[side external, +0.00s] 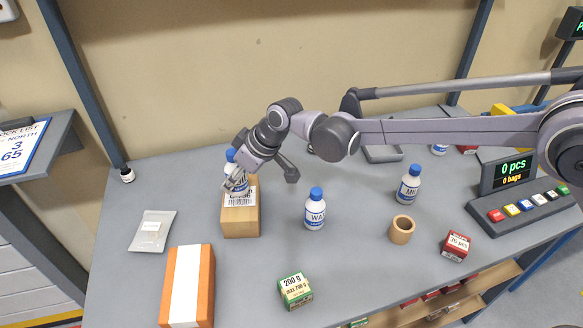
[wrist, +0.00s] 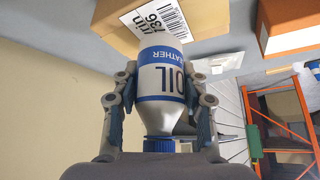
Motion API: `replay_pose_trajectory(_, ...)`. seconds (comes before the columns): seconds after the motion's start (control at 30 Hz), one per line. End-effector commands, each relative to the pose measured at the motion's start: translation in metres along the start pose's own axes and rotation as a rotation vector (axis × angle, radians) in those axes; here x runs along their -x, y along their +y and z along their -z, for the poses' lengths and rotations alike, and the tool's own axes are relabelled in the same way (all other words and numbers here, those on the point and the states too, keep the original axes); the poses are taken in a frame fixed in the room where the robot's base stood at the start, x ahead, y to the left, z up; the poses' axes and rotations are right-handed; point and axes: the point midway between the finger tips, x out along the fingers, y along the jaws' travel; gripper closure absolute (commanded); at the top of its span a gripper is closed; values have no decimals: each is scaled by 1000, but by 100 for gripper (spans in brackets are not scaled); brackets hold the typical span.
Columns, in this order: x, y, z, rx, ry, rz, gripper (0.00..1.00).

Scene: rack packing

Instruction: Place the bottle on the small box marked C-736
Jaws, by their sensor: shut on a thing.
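My gripper (side external: 236,182) is shut on a white bottle with a blue cap (side external: 231,156). In the wrist view the gripper (wrist: 160,85) has a finger on each side of the bottle (wrist: 163,55), whose label reads OIL. A small tan cardboard box (side external: 240,222) stands on the table under the bottle. Its white label shows in the wrist view, with 736 readable on the box (wrist: 205,14); the rest of the mark is cut off. The bottle looks upright over the box top. I cannot tell if its base touches the box.
A blue-capped bottle (side external: 315,213) stands right of the box, another (side external: 409,186) further right. An orange box with a white stripe (side external: 206,275) and a green box (side external: 296,290) lie in front. A grey packet (side external: 152,231) lies left.

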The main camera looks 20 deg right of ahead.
Motion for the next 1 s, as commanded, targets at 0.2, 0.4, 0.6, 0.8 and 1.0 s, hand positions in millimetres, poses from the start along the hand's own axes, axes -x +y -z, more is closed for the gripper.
replay_pose_trajectory(0.2,-17,0,-11,0,1,0,91)
replay_pose_trajectory(0.4,-17,1,-11,0,1,0,91)
replay_pose_trajectory(0.6,-19,1,-13,0,0,0,48)
replay_pose_trajectory(0.8,-19,1,-12,0,0,0,34)
replay_pose_trajectory(1.0,-18,1,-12,0,0,0,34)
